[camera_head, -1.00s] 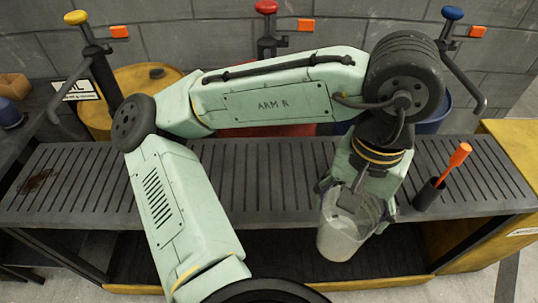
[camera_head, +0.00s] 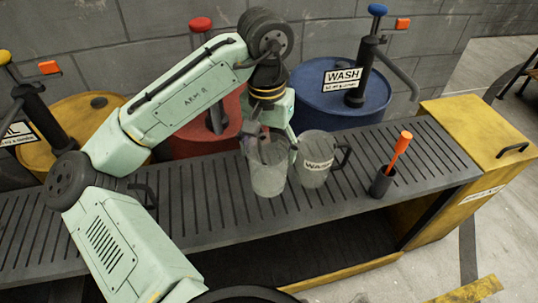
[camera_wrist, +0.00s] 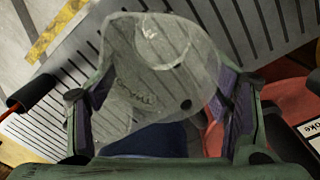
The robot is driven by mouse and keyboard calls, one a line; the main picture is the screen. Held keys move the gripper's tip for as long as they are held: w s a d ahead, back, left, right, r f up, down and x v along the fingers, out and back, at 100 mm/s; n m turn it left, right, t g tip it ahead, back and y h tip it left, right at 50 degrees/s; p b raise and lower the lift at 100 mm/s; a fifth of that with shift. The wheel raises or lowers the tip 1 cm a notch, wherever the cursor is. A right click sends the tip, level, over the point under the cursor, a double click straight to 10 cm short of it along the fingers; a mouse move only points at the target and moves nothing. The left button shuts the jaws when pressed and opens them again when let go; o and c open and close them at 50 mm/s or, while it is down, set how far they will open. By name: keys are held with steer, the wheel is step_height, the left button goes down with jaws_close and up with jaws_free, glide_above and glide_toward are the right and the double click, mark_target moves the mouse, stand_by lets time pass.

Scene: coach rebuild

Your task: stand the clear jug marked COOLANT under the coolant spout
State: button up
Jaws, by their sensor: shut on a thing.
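My gripper (camera_head: 270,138) is shut on a clear jug (camera_head: 268,172) and holds it upright or nearly so, over the slatted bench. I cannot tell whether its base touches the slats. In the wrist view the jug (camera_wrist: 150,75) sits between both fingers, with faint lettering too unclear to read. A second clear jug, marked WASH (camera_head: 314,172), is close at its right, handle to the right. Behind stands a red drum (camera_head: 190,140) with a red-knobbed pump (camera_head: 201,25); my arm hides its spout and any label there. I cannot see a coolant marking.
The slatted bench (camera_head: 215,215) has clear room left of the jug. An orange-handled tool stands in a dark cup (camera_head: 381,183) on the right. A blue WASH drum (camera_head: 340,105) and a yellow drum (camera_head: 90,110) stand behind. A yellow cabinet (camera_head: 470,140) closes the right end.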

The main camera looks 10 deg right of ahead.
mark_target(269, 159)
steer(key=shift+f, duration=1.75)
steer(key=shift+f, duration=0.15)
steer(key=o, duration=1.7)
steer(key=shift+o, duration=0.2)
